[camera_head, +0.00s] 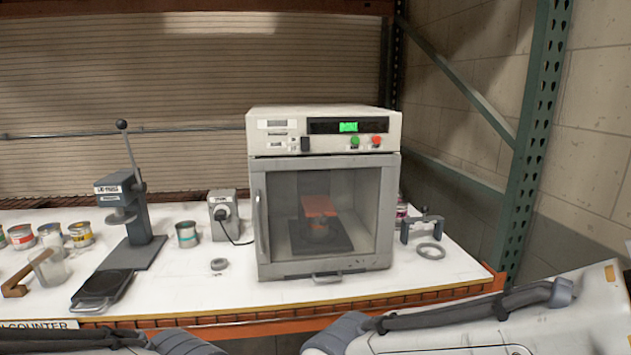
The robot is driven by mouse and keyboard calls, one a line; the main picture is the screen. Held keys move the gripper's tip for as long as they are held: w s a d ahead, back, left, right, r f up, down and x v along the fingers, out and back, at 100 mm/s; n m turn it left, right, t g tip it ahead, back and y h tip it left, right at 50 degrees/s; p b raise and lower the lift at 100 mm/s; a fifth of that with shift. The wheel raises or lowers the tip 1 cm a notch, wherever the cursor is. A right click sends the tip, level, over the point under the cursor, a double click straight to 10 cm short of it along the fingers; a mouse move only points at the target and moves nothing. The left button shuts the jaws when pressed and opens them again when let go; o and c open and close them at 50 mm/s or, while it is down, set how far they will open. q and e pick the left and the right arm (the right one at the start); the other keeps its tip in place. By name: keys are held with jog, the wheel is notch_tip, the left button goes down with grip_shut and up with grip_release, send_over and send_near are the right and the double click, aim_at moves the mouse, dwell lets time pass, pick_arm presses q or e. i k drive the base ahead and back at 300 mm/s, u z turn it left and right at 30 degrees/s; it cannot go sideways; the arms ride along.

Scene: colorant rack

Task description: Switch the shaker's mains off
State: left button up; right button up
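The shaker (254,165) is a grey-white cabinet standing on the white counter. The shaker's top panel has a lit green display (348,127), a green button (354,140), a red button (376,140) and a small black switch (305,144); I cannot read the switch's position. Left of the shaker is a grey outlet box (222,196) with a black plug and cord (221,212). Parts of my arms show along the bottom edge; neither gripper is in view.
A dark lever press (138,219) stands at the left. Several paint cans, including one with a teal band (187,234), and a flat tray (102,289) are on the counter (180,290). A grey clamp (423,224) and a ring (431,251) lie right of the shaker.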

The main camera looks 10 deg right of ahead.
aim_at(305, 143)
jog(key=k, duration=0.5)
jog(key=u, duration=1.25)
jog(key=i, duration=1)
jog(key=z, duration=1.3)
